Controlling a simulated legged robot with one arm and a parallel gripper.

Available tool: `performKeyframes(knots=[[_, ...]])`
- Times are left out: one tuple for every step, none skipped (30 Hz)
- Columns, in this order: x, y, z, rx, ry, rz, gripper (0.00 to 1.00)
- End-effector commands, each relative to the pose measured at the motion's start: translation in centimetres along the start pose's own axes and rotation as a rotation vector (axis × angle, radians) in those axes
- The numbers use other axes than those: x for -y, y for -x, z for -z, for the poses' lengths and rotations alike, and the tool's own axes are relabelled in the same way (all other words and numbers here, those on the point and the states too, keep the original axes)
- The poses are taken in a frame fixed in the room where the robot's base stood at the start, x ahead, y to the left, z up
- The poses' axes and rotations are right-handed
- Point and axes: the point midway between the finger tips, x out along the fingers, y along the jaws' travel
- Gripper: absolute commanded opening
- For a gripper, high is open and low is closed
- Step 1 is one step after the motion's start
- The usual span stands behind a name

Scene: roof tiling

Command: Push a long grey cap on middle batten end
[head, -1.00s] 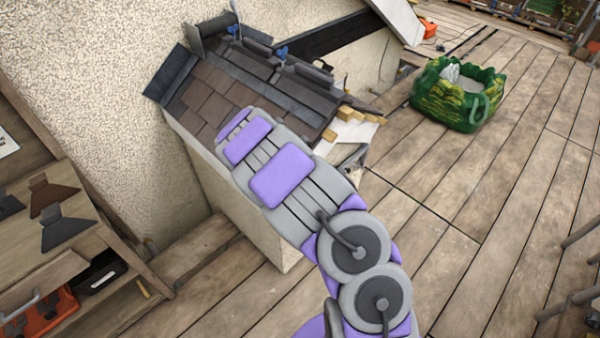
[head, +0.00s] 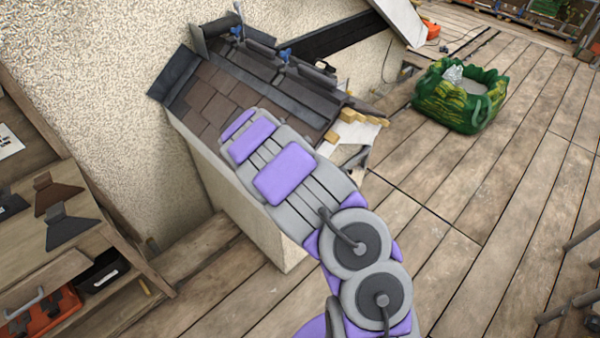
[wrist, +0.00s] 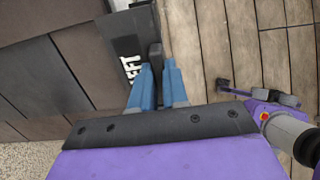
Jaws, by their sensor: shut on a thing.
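In the wrist view, the blue fingertips of my gripper (wrist: 158,88) are shut on a narrow dark grey part. It adjoins a dark grey cap (wrist: 128,38) with white lettering, partly hidden, that reads "EFT". In the head view, pale yellow batten ends (head: 347,114) stick out along the right edge of the small tiled roof (head: 205,100). My arm covers the lower part of that edge and hides my gripper and the cap there. I cannot tell whether the cap touches a batten.
A green bag (head: 462,95) stands on the plank deck to the right. A wooden shelf unit (head: 85,230) with dark metal pieces stands at the left. A rough plaster wall (head: 110,60) rises behind the roof. The deck at the right front is mostly clear.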

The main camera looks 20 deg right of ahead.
Motion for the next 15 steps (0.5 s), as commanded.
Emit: performKeyframes(knots=[[-0.05,0.03,-0.03,0.0,0.0,0.0,0.0],[-0.07,0.03,-0.03,0.0,0.0,0.0,0.0],[-0.1,0.03,-0.03,0.0,0.0,0.0,0.0],[-0.13,0.03,-0.04,0.0,0.0,0.0,0.0],[-0.12,0.03,-0.03,0.0,0.0,0.0,0.0],[-0.11,0.02,-0.03,0.0,0.0,0.0,0.0],[-0.12,0.02,-0.03,0.0,0.0,0.0,0.0],[-0.11,0.02,-0.03,0.0,0.0,0.0,0.0],[-0.1,0.01,-0.02,0.0,0.0,0.0,0.0],[-0.11,0.01,-0.02,0.0,0.0,0.0,0.0],[-0.11,0.01,-0.02,0.0,0.0,0.0,0.0],[-0.11,0.01,-0.02,0.0,0.0,0.0,0.0],[-0.11,0.01,-0.02,0.0,0.0,0.0,0.0],[-0.11,0.01,-0.02,0.0,0.0,0.0,0.16],[-0.11,0.01,-0.02,0.0,0.0,0.0,0.2]])
